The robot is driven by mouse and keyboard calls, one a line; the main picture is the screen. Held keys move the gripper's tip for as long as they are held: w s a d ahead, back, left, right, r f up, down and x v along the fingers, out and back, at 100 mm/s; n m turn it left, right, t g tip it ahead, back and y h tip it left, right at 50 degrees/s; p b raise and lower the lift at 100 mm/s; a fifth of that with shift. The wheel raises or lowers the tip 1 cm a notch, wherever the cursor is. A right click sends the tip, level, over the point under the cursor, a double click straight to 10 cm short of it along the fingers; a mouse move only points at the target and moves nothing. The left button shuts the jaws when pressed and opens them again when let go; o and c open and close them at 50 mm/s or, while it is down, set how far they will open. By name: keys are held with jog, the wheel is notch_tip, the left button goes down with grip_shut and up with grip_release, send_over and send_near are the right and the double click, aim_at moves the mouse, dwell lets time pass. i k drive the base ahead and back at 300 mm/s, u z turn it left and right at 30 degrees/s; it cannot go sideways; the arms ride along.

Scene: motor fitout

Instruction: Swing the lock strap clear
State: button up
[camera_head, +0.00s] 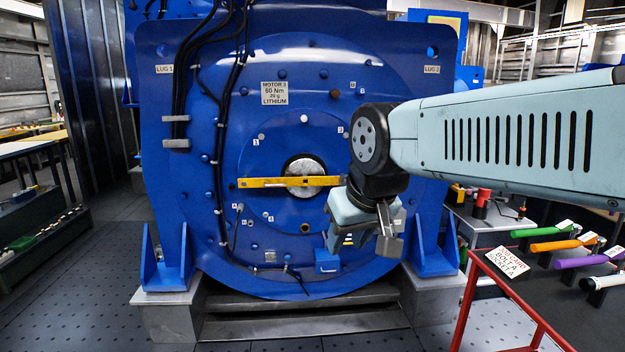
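The lock strap appears to be the yellow bar (275,182) that lies level across the grey shaft end (303,168) at the middle of the blue motor (200,60). Its left end has a small dark pin or bolt. Its right end stops at or passes behind my wrist, so I cannot tell where it ends. My gripper (388,236) hangs in front of the motor's lower right, below and to the right of the strap. It points downward and seems apart from the strap.
Black cables (232,80) run down the motor's left side. Blue foot brackets (435,245) stand on grey blocks. The floor (85,290) at left is clear.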

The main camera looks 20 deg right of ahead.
aim_at(312, 181)
jog(key=z, duration=0.35)
jog(key=i, duration=2.1)
jog(key=u, duration=0.95)
